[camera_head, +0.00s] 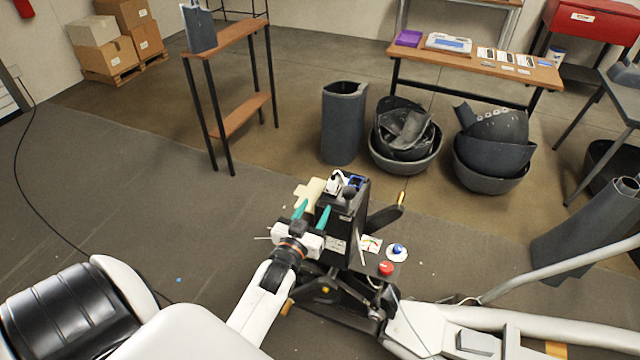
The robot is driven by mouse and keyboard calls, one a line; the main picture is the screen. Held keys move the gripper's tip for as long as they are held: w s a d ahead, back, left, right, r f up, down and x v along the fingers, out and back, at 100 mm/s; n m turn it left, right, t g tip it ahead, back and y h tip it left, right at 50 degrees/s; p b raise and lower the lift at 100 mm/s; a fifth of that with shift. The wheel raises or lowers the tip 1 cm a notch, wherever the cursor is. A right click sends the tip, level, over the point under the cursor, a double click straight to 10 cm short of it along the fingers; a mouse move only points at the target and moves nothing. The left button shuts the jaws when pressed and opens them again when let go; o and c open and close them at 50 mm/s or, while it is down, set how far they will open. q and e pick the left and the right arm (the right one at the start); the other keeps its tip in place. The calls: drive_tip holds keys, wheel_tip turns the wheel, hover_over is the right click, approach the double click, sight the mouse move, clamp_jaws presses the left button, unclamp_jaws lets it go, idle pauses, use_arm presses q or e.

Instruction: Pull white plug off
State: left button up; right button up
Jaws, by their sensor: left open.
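A small white plug (335,183) sits on top of a dark upright box-like unit (345,215) in the middle of the view. A blue connector (355,182) is just to the right of the plug. My left gripper (312,213), with two teal fingers, is at the left side of the unit, below and to the left of the plug. The fingers are apart and I see nothing between them. The gripper looks clear of the plug. My right gripper is not in view.
A pale beige piece (308,194) is beside the unit. A red knob (386,268) and a blue-and-white knob (397,250) are at its lower right. A wooden shelf stand (240,125) is back left. Open floor lies to the left.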

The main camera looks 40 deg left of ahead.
sight(331, 182)
use_arm(q)
drive_tip(key=p+x, duration=0.1)
drive_tip(key=x, duration=1)
drive_tip(key=shift+d, duration=0.1)
clamp_jaws()
